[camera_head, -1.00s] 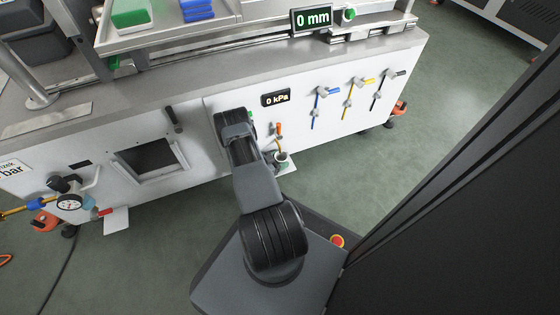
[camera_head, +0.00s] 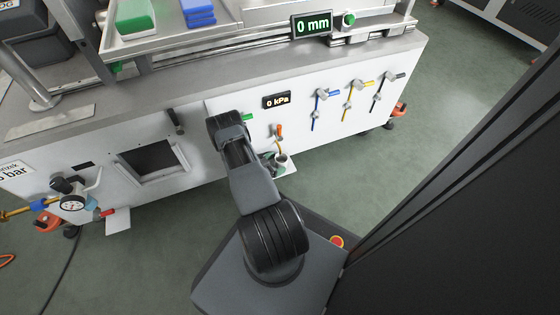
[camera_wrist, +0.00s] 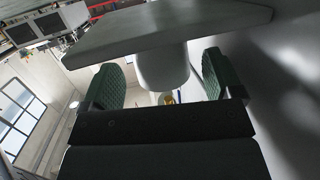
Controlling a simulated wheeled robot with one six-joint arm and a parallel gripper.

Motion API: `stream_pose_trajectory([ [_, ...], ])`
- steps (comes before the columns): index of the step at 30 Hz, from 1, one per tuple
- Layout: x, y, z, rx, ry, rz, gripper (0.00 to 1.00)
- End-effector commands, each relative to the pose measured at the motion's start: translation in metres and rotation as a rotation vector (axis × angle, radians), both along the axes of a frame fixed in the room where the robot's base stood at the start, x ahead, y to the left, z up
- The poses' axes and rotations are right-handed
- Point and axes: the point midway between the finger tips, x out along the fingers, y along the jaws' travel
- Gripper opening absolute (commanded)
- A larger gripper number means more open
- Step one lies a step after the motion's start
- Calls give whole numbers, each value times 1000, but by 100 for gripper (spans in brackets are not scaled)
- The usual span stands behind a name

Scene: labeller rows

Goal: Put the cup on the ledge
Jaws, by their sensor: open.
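In the wrist view a pale, rounded cup (camera_wrist: 162,68) shows between the two green-padded fingers of my gripper (camera_wrist: 160,80). The fingers are apart, with a gap on each side of the cup. A grey slab (camera_wrist: 150,32), which looks like the ledge, adjoins one end of the cup; I cannot tell whether they touch. This view seems turned upside down. In the head view a small cup-like cylinder (camera_head: 281,161) is at a pale ledge (camera_head: 290,169) low on the white panel.
The white machine front (camera_head: 330,125) carries several valve levers, a 0 kPa display (camera_head: 276,100) and a square opening (camera_head: 150,160). An orange-tipped lever (camera_head: 279,130) and a hose are close to my wrist. Green floor (camera_head: 400,190) is clear to the right.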

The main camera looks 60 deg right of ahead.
Motion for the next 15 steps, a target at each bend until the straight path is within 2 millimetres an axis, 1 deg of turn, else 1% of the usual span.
stream_pose_trajectory([
  [1,6,10,6,0,1,5,86],
  [6,20,40,13,0,0,5,86],
  [12,32,67,17,0,-1,3,86],
  [15,36,75,18,0,0,2,86],
])
